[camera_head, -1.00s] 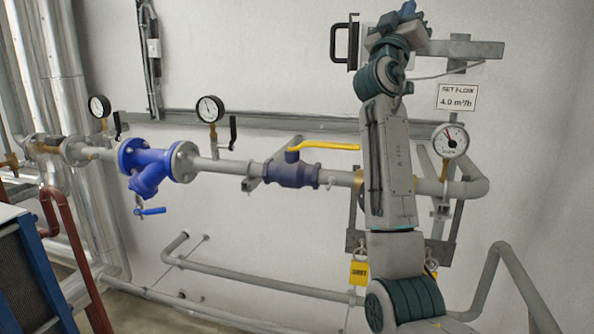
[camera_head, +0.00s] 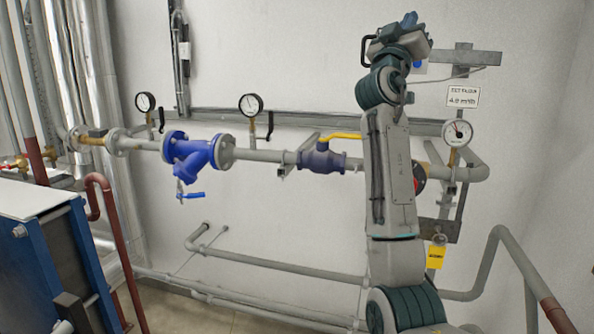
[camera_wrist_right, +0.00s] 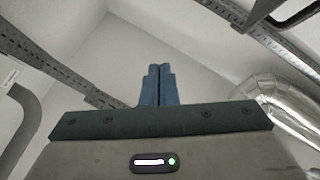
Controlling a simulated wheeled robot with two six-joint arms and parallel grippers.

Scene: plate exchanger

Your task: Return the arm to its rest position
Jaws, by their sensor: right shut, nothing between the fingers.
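My right arm rises from the bottom right of the head view, in front of the pipework. Its wrist is folded up high against the wall, and the gripper end at the top is small and hard to make out there. In the right wrist view my right gripper (camera_wrist_right: 158,85) has its two blue fingers together with nothing between them, pointing up toward the wall and ceiling. My left arm and gripper do not show.
Behind the arm run a pipe with a blue strainer (camera_head: 196,152), a yellow-handled valve (camera_head: 322,158) and a gauge (camera_head: 457,133). A yellow tag (camera_head: 436,257) hangs beside the arm. A blue-framed unit (camera_head: 45,265) stands at lower left.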

